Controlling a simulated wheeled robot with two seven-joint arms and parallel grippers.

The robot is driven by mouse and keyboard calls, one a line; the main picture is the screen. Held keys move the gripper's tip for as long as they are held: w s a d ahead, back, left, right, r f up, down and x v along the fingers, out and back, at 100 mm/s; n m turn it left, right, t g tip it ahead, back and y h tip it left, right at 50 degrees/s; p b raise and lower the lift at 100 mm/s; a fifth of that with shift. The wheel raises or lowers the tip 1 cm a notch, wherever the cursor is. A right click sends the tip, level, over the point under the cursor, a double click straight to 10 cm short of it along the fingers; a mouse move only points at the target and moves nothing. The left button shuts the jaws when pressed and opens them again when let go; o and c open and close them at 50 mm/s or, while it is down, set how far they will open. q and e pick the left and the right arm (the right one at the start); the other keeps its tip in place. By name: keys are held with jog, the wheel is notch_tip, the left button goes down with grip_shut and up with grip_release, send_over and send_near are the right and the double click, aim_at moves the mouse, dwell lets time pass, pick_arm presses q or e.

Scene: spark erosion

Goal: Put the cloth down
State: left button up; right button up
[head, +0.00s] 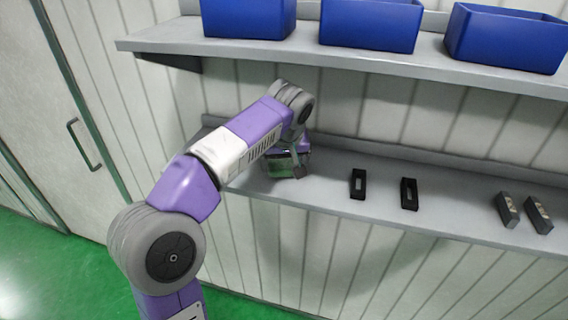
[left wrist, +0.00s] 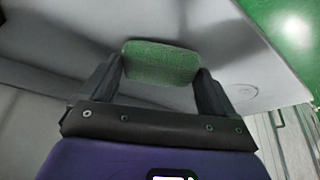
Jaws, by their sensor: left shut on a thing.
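The cloth (left wrist: 160,62) is a folded green textured pad in the left wrist view. It sits between the two dark fingers of my left gripper (left wrist: 158,76), which is shut on it. In the head view my left gripper (head: 287,168) is over the left end of the lower grey shelf (head: 325,192), largely hidden by its own wrist. The cloth is close to the shelf surface; I cannot tell whether it touches. My right gripper is in neither view.
Two black slotted blocks, one (head: 358,184) and another (head: 409,194), stand right of my gripper. Two grey blocks (head: 507,210) (head: 538,215) stand farther right. Blue bins (head: 370,25) fill an upper shelf (head: 350,52) overhead. A handled door (head: 85,145) is at left.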

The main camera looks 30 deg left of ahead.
pick_arm(q)
jog(key=shift+f, duration=0.25)
jog(key=shift+f, duration=0.15)
jog(key=o, duration=0.7)
jog(key=shift+c, duration=0.2)
